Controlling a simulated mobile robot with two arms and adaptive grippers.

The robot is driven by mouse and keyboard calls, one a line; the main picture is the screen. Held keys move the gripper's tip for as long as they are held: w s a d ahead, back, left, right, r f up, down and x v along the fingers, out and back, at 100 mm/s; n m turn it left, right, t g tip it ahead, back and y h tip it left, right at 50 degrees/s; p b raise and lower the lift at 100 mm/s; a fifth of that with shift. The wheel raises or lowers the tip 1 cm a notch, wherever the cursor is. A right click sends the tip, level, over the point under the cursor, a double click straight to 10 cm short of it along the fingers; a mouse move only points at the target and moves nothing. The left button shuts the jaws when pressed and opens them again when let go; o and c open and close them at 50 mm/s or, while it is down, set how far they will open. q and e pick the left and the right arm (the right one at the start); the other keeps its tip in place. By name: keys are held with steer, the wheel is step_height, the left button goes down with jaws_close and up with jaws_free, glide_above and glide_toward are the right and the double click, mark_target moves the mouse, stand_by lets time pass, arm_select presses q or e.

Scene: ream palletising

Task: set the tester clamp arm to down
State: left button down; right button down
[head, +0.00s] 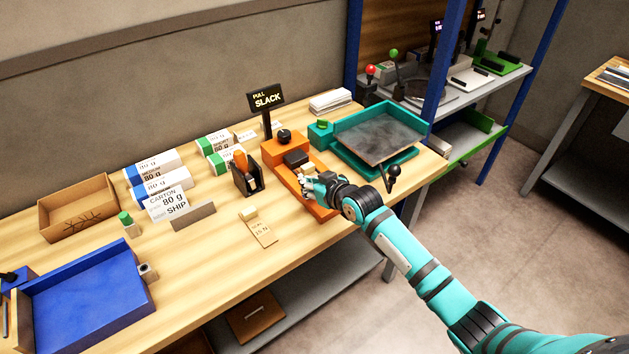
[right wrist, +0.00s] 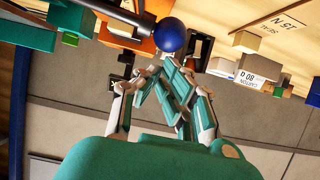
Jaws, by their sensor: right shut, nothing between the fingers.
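The orange tester (head: 284,146) stands on the wooden bench, with a black sign reading "PULL SLACK" (head: 266,98) on a post behind it. My right gripper (head: 305,184) is at the front part of the tester, with its fingers closed and empty. In the right wrist view, the gripper's fingers (right wrist: 168,68) come together just below a dark rod with a blue ball knob (right wrist: 170,36), apparently the clamp arm. I cannot tell whether fingers and knob touch. The gripper hides this part in the head view, so the arm's position is unclear. My left gripper is out of view.
A teal tray (head: 415,112) with a grey plate is right of the tester. A black holder with an orange-handled tool (head: 246,176) is on its left. Paper reams (head: 158,186), a carton (head: 78,208) and a blue tray (head: 88,290) are farther left.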

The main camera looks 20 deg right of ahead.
steer(key=r+p, duration=0.2)
steer(key=r, duration=0.1)
steer(key=r+p, duration=0.2)
steer(key=shift+w+a, duration=0.3)
steer(key=shift+w, duration=0.05)
steer(key=shift+s+d+f+b, duration=0.2)
steer(key=shift+s+f+b, duration=0.3)
steer(key=shift+s+b, duration=0.4)
steer(key=b+v, duration=0.2)
steer(key=v, duration=0.5)
steer(key=s+d+f+m+g+h, duration=0.1)
steer(key=s+f+g, duration=0.25)
steer(key=s, duration=0.75)
steer(key=s+f+g+h, duration=0.2)
steer(key=s+f, duration=0.3)
steer(key=s, duration=0.7)
steer(key=s+d+f+m+g+h, duration=0.1)
steer(key=s+f+g, duration=0.25)
steer(key=s, duration=0.75)
step_height(320, 180, down, 30)
steer(key=s+g+b, duration=0.1)
steer(key=s+b, duration=0.1)
steer(key=s+d+f+g+b, duration=0.1)
steer(key=s+d+f, duration=0.1)
steer(key=s+f, duration=1.4)
steer(key=shift+d+f+n+b, duration=0.3)
steer(key=shift+d+f+b, duration=0.05)
steer(key=shift+d+b, duration=0.05)
